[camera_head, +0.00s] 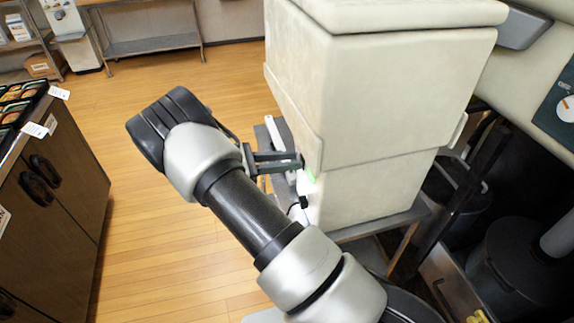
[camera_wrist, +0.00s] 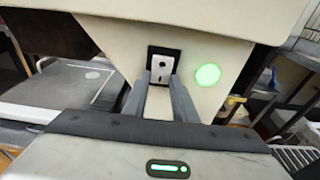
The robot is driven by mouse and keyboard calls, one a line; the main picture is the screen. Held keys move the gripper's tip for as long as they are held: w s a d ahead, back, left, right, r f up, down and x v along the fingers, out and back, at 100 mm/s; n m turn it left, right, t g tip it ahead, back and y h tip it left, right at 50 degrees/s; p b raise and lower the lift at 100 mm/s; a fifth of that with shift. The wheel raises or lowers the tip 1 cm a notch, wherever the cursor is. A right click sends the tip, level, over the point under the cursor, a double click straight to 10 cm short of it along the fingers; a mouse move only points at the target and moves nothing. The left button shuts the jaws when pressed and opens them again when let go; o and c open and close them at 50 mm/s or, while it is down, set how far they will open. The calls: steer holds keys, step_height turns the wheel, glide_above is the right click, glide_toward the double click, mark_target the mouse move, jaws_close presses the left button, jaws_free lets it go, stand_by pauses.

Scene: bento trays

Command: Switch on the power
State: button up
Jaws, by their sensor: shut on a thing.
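A large cream machine (camera_head: 385,95) stands on a grey table. In the wrist view its front panel (camera_wrist: 130,38) carries a white power switch (camera_wrist: 163,66) in a black frame. A round green light (camera_wrist: 207,74) glows to the right of the switch. In the head view a green glow (camera_head: 311,176) shows just below my fingertips. My gripper (camera_head: 300,162) reaches the machine's side. In the wrist view my gripper (camera_wrist: 162,82) has its two fingers on either side of the switch, shut on it. The fingers hide the switch's lower part.
A brown cabinet (camera_head: 60,190) with packed bento trays on top stands at the left. The grey table (camera_head: 385,226) is under the machine. Dark bins (camera_head: 520,270) stand at the right. The wooden floor (camera_head: 165,245) between cabinet and machine is clear.

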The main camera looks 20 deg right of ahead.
steer(key=o, duration=1)
steer(key=shift+o, duration=0.2)
steer(key=shift+a, duration=0.1)
steer(key=a+r, duration=0.2)
steer(key=a, duration=1.5)
steer(key=shift+b, duration=0.3)
steer(key=shift+r, duration=0.15)
